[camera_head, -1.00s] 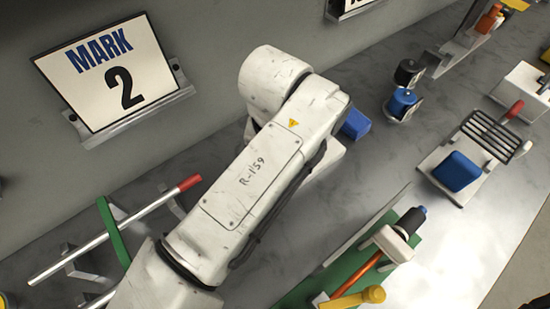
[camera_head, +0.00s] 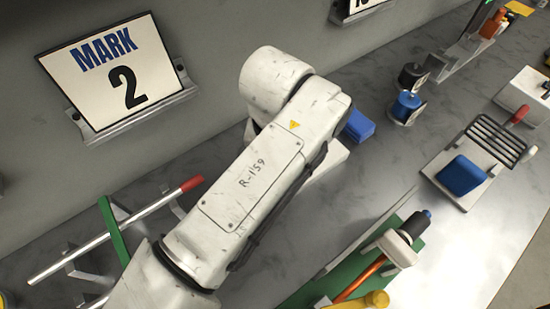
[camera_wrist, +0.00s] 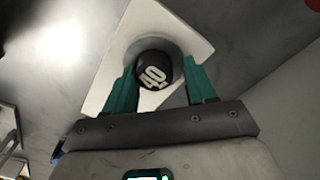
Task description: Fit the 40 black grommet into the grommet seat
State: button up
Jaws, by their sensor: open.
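In the wrist view, the black grommet (camera_wrist: 154,70) shows a pale 40 on its top. It sits at a round hollow in a white square-edged block (camera_wrist: 108,72), which may be the grommet seat. I cannot tell how deep the grommet sits. My gripper (camera_wrist: 160,65) is open, its two green fingers on either side of the grommet. Whether either finger touches it is unclear. In the head view my arm hides the gripper, the grommet and most of that area.
In the head view, a blue block (camera_head: 359,126) sits just right of my arm. A rod with a red end (camera_head: 130,225) rests at lower left, and a green-based fixture (camera_head: 350,268) stands at lower right. A blue-and-black spool stand (camera_head: 405,104) is farther back. Grey bench shows between them.

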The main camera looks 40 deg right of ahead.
jog(key=shift+s+d+f, duration=0.3)
jog(key=shift+s+f, duration=0.1)
jog(key=shift+f, duration=0.35)
notch_tip(320, 180, up, 12)
jog(key=shift+w+a+p, duration=0.2)
jog(key=shift+a+p, duration=0.1)
jog(key=shift+a, duration=0.05)
jog(key=shift+r, duration=0.1)
